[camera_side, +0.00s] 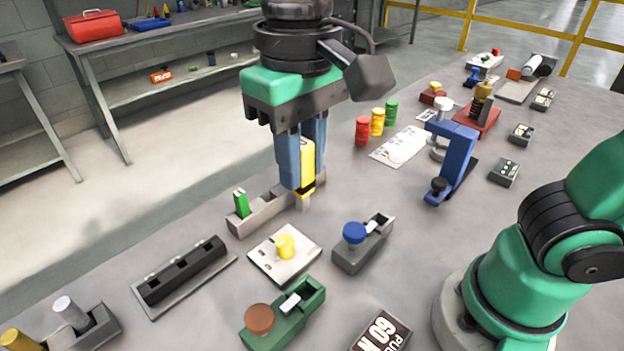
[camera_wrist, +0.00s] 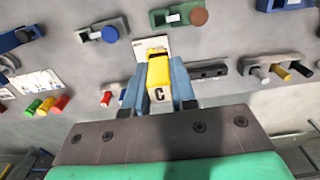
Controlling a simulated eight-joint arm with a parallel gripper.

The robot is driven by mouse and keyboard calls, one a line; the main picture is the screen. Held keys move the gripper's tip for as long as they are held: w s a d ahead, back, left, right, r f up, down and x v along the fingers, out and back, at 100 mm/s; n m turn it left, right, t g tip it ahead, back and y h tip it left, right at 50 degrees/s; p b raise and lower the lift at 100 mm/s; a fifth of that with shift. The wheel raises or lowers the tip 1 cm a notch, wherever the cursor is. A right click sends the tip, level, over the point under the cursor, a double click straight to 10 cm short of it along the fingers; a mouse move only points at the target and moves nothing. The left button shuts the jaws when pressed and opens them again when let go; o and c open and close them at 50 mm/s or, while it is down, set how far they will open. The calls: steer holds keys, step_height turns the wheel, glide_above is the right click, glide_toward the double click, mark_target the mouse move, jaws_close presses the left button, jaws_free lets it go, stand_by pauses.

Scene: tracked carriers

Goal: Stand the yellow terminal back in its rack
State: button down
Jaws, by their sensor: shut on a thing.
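The yellow terminal (camera_side: 307,158) is upright between the blue fingers of my gripper (camera_side: 303,182), which is shut on it. The yellow terminal's pale lower end is at the rack's right part. I cannot tell whether it is inside the rack or just in front of it.
A white plate with a yellow knob (camera_side: 285,246) lies just in front of the rack. A black block (camera_side: 183,271) is at front left, and a grey holder with a blue knob (camera_side: 354,233) at right. Red, yellow and green cylinders (camera_side: 377,121) stand behind. A blue clamp (camera_side: 452,160) stands farther right.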

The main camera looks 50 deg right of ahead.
steer(key=shift+r, duration=0.45)
steer(key=shift+w+r, duration=0.1)
steer(key=shift+w, duration=0.15)
steer(key=w+d+f, duration=0.4)
steer(key=w+f, duration=0.3)
steer(key=w, duration=0.1)
steer(key=w+d+f, duration=0.4)
steer(key=w+f, duration=0.4)
steer(key=w, duration=0.1)
steer(key=shift+d, duration=0.25)
steer(key=shift+f, duration=2.2)
stand_by(1.2)
steer(key=shift+c, duration=0.8)
jaws_free()
